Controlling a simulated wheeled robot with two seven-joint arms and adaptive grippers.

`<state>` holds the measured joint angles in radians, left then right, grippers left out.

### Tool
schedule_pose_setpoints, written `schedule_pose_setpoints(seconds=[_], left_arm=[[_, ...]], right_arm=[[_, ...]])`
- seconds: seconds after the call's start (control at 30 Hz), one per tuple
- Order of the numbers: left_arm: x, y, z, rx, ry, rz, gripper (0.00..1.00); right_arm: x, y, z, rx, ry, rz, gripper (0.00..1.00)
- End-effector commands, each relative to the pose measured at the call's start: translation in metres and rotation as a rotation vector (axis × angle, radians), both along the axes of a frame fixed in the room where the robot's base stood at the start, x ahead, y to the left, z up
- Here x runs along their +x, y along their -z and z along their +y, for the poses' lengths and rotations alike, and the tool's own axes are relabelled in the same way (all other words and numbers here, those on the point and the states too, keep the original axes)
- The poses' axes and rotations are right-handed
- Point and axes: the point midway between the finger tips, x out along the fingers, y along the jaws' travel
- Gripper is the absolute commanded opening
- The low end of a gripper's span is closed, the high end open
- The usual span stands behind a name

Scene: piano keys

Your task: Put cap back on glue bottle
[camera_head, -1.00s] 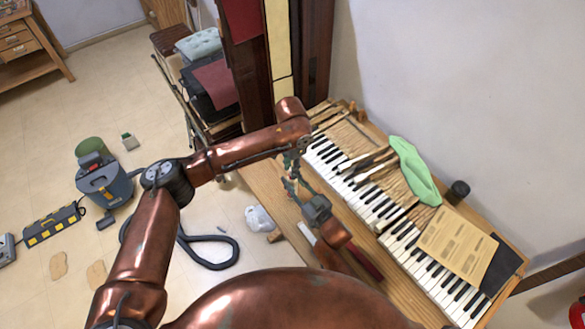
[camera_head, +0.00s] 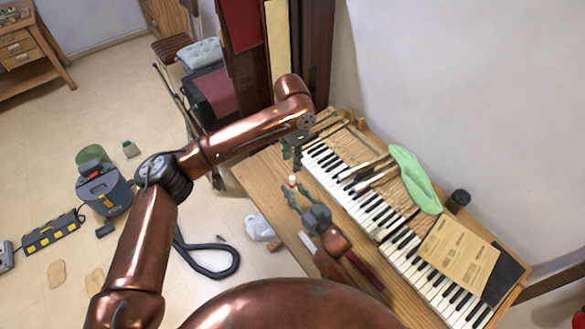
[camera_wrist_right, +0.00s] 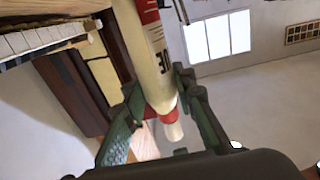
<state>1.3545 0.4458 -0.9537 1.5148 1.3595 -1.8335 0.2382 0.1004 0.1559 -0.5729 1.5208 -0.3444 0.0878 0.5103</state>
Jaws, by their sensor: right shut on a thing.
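The glue bottle (camera_wrist_right: 158,62) is a pale tube with red bands and dark print. In the right wrist view it stands between the two green fingers of my right gripper (camera_wrist_right: 160,110), which is shut on it. A red collar and pale rounded tip show at its lower end. In the head view a small white and red part of it (camera_head: 292,182) shows above my right gripper (camera_head: 296,200). My left gripper (camera_head: 296,155) hangs just above and beyond it, apart from it; its fingers are too small and dark to read. I cannot make out a separate cap.
The piano keyboard (camera_head: 375,215) lies just right of both grippers, with a green cloth (camera_head: 415,178) and a paper sheet (camera_head: 458,252) on it. Bare wooden bench (camera_head: 262,180) lies to the left. A dark jar (camera_head: 460,197) stands at the wall.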

Motion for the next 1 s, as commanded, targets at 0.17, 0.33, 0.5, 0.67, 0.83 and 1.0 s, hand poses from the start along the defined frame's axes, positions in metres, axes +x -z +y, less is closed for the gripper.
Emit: schedule_pose_setpoints(seconds=[0.17, 0.33, 0.5, 0.67, 0.83, 1.0], left_arm=[[0.0, -0.017, 0.0, -0.001, 0.0, 0.001, 0.34], [0.0, -0.02, 0.0, -0.001, 0.0, 0.001, 0.34], [0.0, -0.02, 0.0, -0.001, 0.0, 0.001, 0.34], [0.0, -0.02, 0.0, -0.001, 0.0, 0.001, 0.34], [0.0, -0.02, 0.0, -0.001, 0.0, 0.001, 0.34], [0.0, -0.02, 0.0, -0.001, 0.0, 0.001, 0.34]], right_arm=[[0.0, -0.001, 0.0, 0.001, 0.0, -0.002, 0.0], [0.0, -0.001, 0.0, 0.001, 0.0, -0.002, 0.0], [0.0, -0.001, 0.0, 0.001, 0.0, -0.002, 0.0], [0.0, -0.001, 0.0, 0.001, 0.0, -0.002, 0.35], [0.0, 0.0, 0.0, 0.001, 0.0, -0.001, 0.45], [0.0, 0.0, 0.0, 0.0, 0.0, 0.0, 0.45]])
